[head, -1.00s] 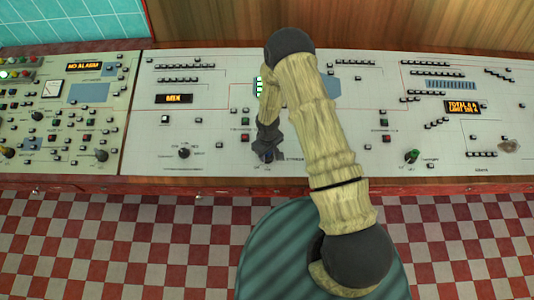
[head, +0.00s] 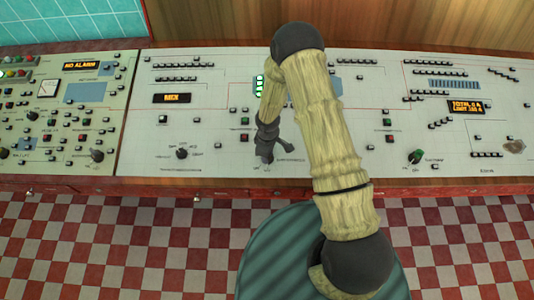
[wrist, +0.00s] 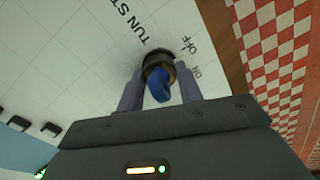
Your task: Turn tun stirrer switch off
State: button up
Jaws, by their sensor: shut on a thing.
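The tun stirrer switch (wrist: 158,82) is a blue knob on a dark round base, set in the pale panel. Part of its name, "TUN ST", is printed beside it, with "OFF" and "ON" labels on its right in the wrist view. My gripper (wrist: 158,92) is shut on the knob, with one finger on each side of it. I cannot tell which label the knob points to. In the head view my gripper (head: 268,152) is at the panel's front part and hides the knob.
The long control panel (head: 225,165) carries several small buttons, lit displays and other knobs. A black knob (head: 182,153) is to the left and a green knob (head: 415,156) to the right. A red and white checked floor (head: 120,235) lies in front.

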jog(key=shift+n, duration=0.6)
jog(key=o, duration=1)
jog(key=shift+r, duration=0.15)
notch_tip(320, 180, up, 17)
jog(key=b, duration=0.3)
jog(key=shift+r, duration=0.15)
jog(key=s+d+r+m+t, duration=0.2)
jog(key=s+d+r+m, duration=1)
jog(key=s+d+m, duration=0.1)
jog(key=shift+d+r+m+t, duration=0.25)
jog(key=shift+r+m+t, duration=0.1)
jog(key=shift+m, duration=0.45)
jog(key=shift+s, duration=0.1)
